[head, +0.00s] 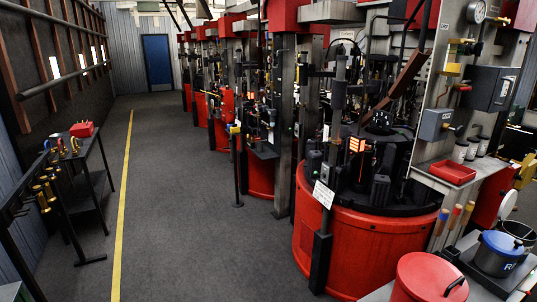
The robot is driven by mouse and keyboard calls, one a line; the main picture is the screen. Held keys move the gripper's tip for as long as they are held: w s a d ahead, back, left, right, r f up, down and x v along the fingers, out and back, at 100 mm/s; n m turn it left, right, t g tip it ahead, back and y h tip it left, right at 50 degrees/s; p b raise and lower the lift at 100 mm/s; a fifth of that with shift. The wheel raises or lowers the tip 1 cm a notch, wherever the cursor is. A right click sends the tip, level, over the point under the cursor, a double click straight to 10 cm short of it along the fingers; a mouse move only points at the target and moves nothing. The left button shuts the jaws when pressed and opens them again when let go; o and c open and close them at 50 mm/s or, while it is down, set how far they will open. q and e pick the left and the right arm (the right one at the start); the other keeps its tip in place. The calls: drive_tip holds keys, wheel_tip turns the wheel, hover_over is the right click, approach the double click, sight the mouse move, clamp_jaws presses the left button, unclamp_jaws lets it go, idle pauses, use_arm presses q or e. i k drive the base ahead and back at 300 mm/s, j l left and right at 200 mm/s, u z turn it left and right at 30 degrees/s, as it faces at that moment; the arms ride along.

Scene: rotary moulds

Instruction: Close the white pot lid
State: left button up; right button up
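A pale round lid (508,206) stands tilted up at the right edge of the head view. Just below it is a pot with a pale rim and dark inside (517,231), so it appears open; whether the lid is hinged to it I cannot tell. A blue pot with a blue lid (501,243) stands in front and partly hides it. A red pot with a red lid and dark handle (431,276) is nearer, cut off by the bottom edge. Neither gripper is in view.
A large red rotary machine (355,245) stands left of the pots. A red tray (452,172) and several cups are on a shelf above them. The grey floor (190,215) with a yellow line is clear. A dark rack with tools (85,190) stands at left.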

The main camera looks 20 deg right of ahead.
sight(507, 206)
drive_tip(key=i+j+z, duration=0.1)
drive_tip(key=i+z, duration=0.15)
drive_tip(key=z, duration=0.25)
drive_tip(key=i+j+z, duration=0.2)
drive_tip(key=z, duration=0.3)
drive_tip(key=i+j+z, duration=0.2)
drive_tip(key=z, duration=0.25)
drive_tip(key=i+j+z, duration=0.1)
drive_tip(key=j+z, duration=0.25)
drive_tip(key=z, duration=0.15)
drive_tip(key=j+z, duration=0.9)
drive_tip(key=j, duration=0.25)
drive_tip(key=j+z, duration=0.45)
drive_tip(key=j, duration=0.25)
